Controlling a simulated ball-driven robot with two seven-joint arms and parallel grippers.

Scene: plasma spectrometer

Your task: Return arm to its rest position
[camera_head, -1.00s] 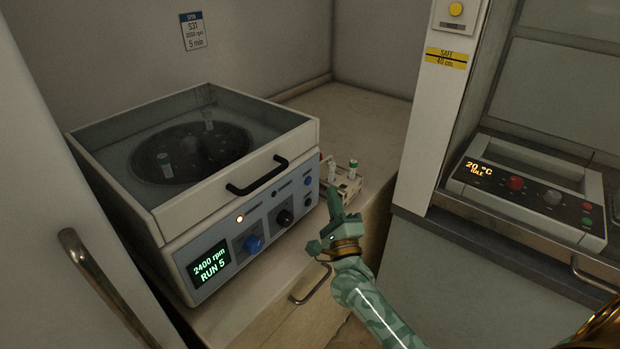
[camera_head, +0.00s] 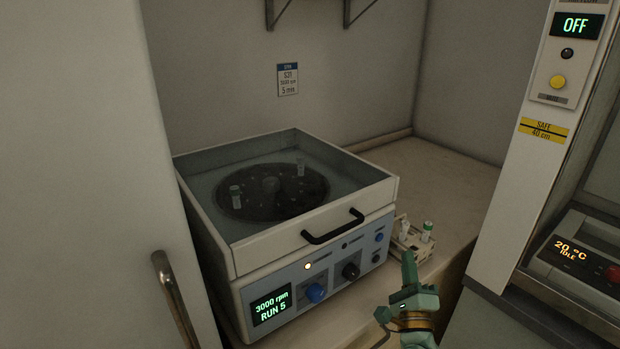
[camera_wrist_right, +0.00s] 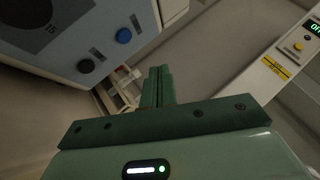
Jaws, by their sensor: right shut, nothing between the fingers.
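My right gripper (camera_head: 411,270) is shut and empty, in front of the tube rack in the head view. Its closed fingers (camera_wrist_right: 158,87) point up in the right wrist view. The centrifuge (camera_head: 330,262) stands on the counter to the left, with its display reading 3000 rpm and RUN 5. Its lid is down, and two tubes show on the dark rotor (camera_head: 270,190) inside. My left gripper is not in view.
A small rack (camera_head: 410,238) with tubes stands just right of the centrifuge. A heating unit (camera_head: 590,262) reading 20 °C IDLE is at the right, beside a white post with an OFF display (camera_head: 577,25). A door handle (camera_head: 175,300) is at the left. The counter behind the rack is clear.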

